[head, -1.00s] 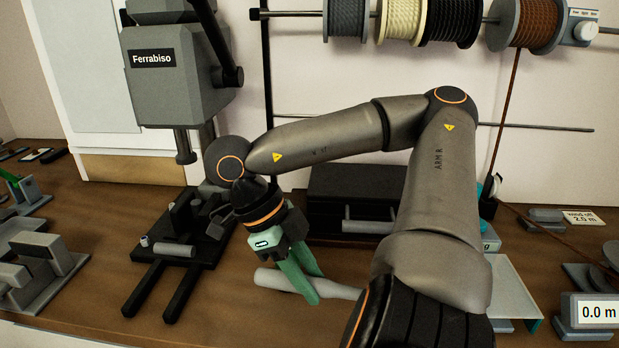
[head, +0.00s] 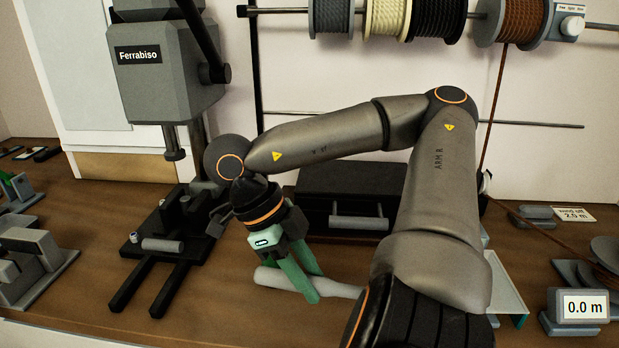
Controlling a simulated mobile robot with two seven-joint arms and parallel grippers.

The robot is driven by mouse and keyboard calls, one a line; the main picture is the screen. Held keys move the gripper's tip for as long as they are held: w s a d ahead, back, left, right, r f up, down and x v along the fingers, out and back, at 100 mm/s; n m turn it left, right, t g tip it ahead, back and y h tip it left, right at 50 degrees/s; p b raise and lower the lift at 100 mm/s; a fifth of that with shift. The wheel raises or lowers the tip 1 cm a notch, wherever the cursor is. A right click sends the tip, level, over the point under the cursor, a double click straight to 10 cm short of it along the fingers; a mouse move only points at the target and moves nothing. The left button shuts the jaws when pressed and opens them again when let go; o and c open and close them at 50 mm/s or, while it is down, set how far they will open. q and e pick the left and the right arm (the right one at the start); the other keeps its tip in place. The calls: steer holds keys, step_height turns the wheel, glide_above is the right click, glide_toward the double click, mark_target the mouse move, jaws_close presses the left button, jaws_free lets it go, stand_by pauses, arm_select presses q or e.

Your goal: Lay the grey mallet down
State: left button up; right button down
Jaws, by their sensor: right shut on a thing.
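The grey mallet (head: 338,289) shows in the head view as a light grey, rounded bar low in the middle of the picture. My right gripper (head: 306,284) points down with green fingers and is shut on it. The mallet lies roughly level across the fingers, over the front part of the brown bench (head: 230,305). Its right end reaches my arm's edge in the picture. I cannot tell whether it touches the bench top. My left gripper is not in view.
A black fixture with two prongs (head: 160,272) stands left of the mallet, below the grey Ferrabiso press (head: 165,85). A black box with a grey handle (head: 352,190) stands behind. A 0.0 m display (head: 580,306) sits at right. Bare bench lies between prongs and mallet.

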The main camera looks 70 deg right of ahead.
steer(key=shift+f+b, duration=1.6)
steer(key=shift+f, duration=0.4)
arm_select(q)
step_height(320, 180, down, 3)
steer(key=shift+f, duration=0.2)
arm_select(e)
steer(key=shift+c, duration=2.2)
jaws_free()
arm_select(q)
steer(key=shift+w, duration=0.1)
arm_select(e)
steer(key=p+v, duration=0.1)
steer(key=v, duration=1)
steer(key=shift+w+r, duration=0.1)
steer(key=shift+r, duration=0.05)
steer(key=shift+w+r, duration=0.25)
steer(key=shift+r, duration=0.25)
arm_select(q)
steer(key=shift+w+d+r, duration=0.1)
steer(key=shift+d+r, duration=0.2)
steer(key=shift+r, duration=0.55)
